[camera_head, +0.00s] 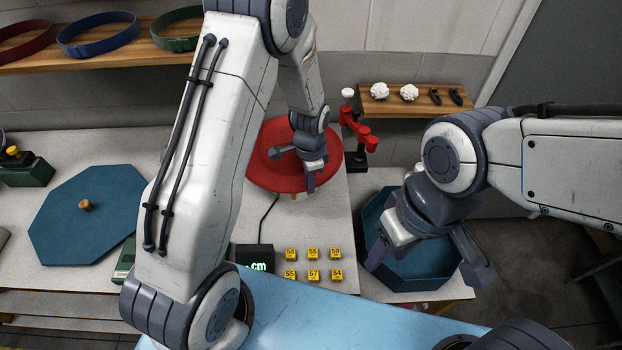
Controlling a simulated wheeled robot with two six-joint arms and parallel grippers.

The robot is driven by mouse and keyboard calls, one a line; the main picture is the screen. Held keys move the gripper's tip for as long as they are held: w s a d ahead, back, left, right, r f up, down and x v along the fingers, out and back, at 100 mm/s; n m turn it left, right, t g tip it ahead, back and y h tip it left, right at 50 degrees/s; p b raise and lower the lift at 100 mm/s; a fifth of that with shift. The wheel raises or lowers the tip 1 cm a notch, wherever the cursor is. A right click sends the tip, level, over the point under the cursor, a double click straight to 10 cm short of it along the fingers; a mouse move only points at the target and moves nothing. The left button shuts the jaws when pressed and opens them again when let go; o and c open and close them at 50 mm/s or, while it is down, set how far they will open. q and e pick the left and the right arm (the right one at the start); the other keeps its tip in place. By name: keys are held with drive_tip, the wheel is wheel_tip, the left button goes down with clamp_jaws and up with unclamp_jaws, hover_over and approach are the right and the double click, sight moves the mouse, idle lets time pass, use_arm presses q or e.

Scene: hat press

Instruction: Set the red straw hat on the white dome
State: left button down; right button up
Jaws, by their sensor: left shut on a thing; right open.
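The red straw hat (262,165) is at the back middle of the counter and shows as a wide round red shape. My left gripper (297,170) is over its right part and shut on it; the exact contact is hard to see. My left arm covers the hat's left edge. I cannot make out the white dome; a small pale piece shows under the hat's front edge. My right gripper (428,262) is open and empty above the blue octagonal tray (383,285) at the right.
A red lever device (360,133) stands right of the hat. A small shelf (420,104) holds white and black pieces. Several yellow number blocks (313,254) and a digital display (256,261) are in front. A blue octagonal lid (85,235) lies left. Hat bands (98,35) sit on the upper shelf.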

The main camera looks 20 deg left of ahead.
use_arm(q)
wheel_tip(320, 180, down, 12)
drive_tip(key=b, duration=0.8)
drive_tip(key=shift+r, duration=0.25)
drive_tip(key=shift+f+b, duration=0.45)
drive_tip(key=c, duration=0.9)
unclamp_jaws()
drive_tip(key=shift+o, duration=0.2)
